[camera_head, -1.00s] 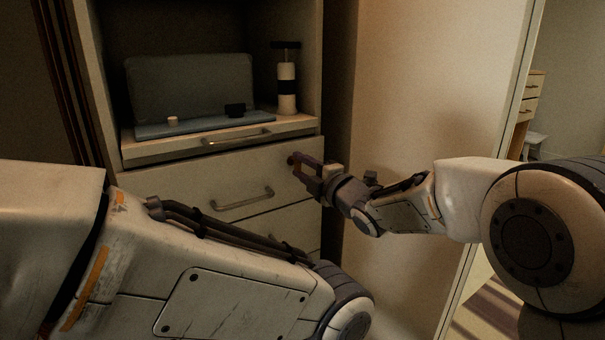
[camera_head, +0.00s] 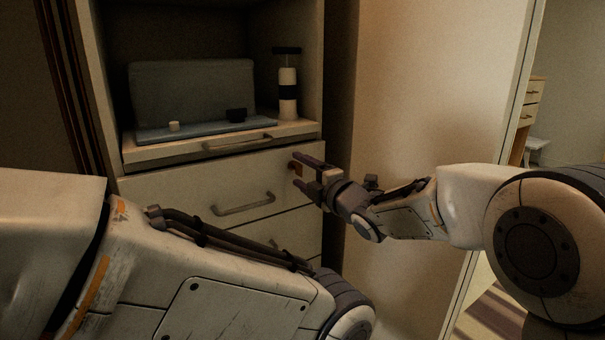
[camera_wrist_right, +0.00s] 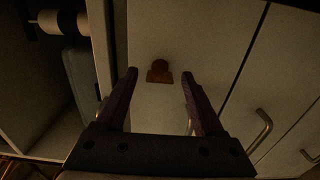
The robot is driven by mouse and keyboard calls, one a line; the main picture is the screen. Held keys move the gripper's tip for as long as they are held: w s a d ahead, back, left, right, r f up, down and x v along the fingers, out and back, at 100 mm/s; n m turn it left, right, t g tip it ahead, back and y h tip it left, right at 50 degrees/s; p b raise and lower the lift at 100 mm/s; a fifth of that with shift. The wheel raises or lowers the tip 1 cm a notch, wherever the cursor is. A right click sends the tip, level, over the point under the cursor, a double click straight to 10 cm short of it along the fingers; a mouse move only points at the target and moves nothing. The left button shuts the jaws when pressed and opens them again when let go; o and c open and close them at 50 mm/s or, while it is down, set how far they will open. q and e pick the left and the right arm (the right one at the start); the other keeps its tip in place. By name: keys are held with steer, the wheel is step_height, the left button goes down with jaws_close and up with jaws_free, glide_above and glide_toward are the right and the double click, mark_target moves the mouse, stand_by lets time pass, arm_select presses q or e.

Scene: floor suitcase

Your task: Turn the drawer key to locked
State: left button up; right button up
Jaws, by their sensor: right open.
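The small brass-coloured key (camera_wrist_right: 159,72) is on the upper right of the closed drawer front (camera_head: 165,188). In the wrist view it shows a rounded part and a wider flat part. I cannot tell its lock position. In the head view its brassy patch (camera_head: 297,168) is partly covered by my gripper. My right gripper (camera_head: 301,171) is open and empty, just in front of the key. In the wrist view its two fingers (camera_wrist_right: 158,88) stand apart, with the key between and beyond their tips. My left arm crosses the lower left; its gripper is out of frame.
A shelf pullout (camera_head: 140,153) above the drawer holds a grey-blue case (camera_head: 190,92), small items and a black-and-white bottle (camera_head: 288,92). A bar handle (camera_head: 243,203) sticks out of the drawer front. A pale panel (camera_head: 430,90) stands close on the right.

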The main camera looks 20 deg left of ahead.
steer(key=p+v, duration=0.3)
steer(key=v, duration=0.7)
steer(key=shift+s+d+p, duration=0.2)
steer(key=shift+s+p, duration=0.05)
steer(key=shift+p, duration=0.1)
